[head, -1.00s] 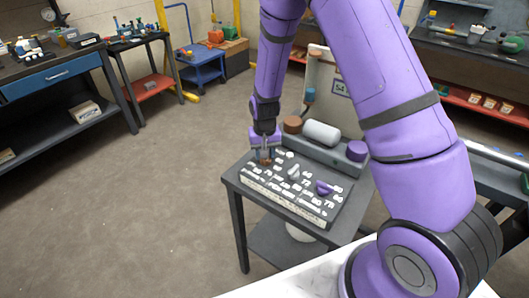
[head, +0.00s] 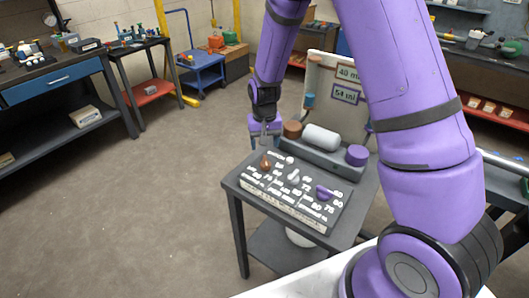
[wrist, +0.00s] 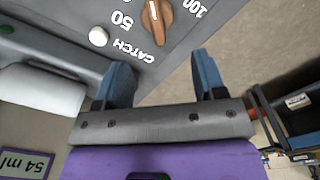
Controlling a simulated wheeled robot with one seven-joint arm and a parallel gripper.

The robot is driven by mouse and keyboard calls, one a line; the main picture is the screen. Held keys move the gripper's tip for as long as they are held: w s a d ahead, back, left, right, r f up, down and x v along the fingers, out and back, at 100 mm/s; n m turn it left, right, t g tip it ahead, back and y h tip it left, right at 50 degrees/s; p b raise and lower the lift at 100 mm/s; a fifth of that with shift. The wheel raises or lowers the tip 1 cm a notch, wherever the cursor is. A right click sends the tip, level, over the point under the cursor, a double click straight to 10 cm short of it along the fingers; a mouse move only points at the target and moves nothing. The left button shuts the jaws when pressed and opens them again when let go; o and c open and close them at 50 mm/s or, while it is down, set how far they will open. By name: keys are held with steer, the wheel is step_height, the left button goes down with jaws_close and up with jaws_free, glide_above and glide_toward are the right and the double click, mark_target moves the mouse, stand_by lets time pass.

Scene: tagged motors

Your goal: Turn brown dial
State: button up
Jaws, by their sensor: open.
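The brown dial (head: 265,161) is at the left end of a grey panel (head: 262,184) on a small dark table. In the wrist view the brown dial (wrist: 157,20) shows at the top edge, partly cut off, with a pale line on its face. The markings "50", "100" and "CATCH" are around it. My gripper (head: 265,142) is above and behind the dial, apart from it. In the wrist view my gripper (wrist: 163,76) is open, with nothing between its two blue fingers.
A white dial (head: 293,175) and a purple dial (head: 324,192) share the panel. Behind them stand a brown cylinder (head: 292,130), a white cylinder (head: 321,137) and a purple cylinder (head: 357,155). A board reads "40 ml" and "54 ml" (head: 346,94). Floor to the left is clear.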

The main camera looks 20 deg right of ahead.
steer(key=shift+r, duration=2.1)
step_height(320, 180, up, 19)
steer(key=t, duration=0.2)
glide_above(265, 156)
steer(key=s+d, duration=0.3)
steer(key=s, duration=0.7)
steer(key=s+d+r+n+t, duration=0.1)
steer(key=s+r, duration=0.4)
steer(key=s, duration=0.5)
steer(key=s+d+r+n+t, duration=0.1)
steer(key=s+d+r+t, duration=0.1)
steer(key=s+r, duration=0.3)
steer(key=s, duration=0.4)
steer(key=shift+s+d, duration=0.15)
steer(key=shift+s, duration=0.25)
steer(key=shift+c, duration=0.2)
